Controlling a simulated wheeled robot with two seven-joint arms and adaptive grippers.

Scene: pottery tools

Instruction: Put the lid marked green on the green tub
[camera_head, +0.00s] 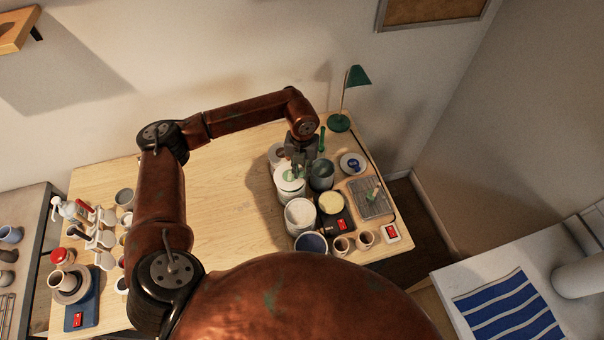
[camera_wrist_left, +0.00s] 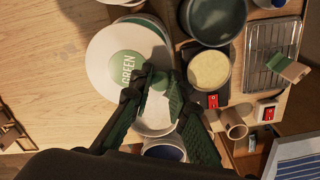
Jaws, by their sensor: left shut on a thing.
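The white lid (camera_head: 287,184) has a green disc; in the left wrist view the lid (camera_wrist_left: 104,67) reads GREEN and has a round green knob. My left gripper (camera_head: 300,167) is shut on that knob, and its fingers (camera_wrist_left: 154,82) flank it in the wrist view. The lid is over a white tub (camera_head: 290,198); I cannot tell whether it touches the rim. In the wrist view a rim shows past the lid's upper right edge. A dark grey-green tub (camera_head: 322,184) stands open just right of the lid. No clear colour mark shows on the tubs. My right gripper is out of view.
A white-filled tub (camera_head: 300,214), a tub with a yellow top (camera_head: 331,203) and a blue-filled tub (camera_head: 311,243) crowd the near side. A wire rack (camera_head: 371,199) and green lamp (camera_head: 340,122) are to the right. The table (camera_head: 232,190) is clear left of the tubs.

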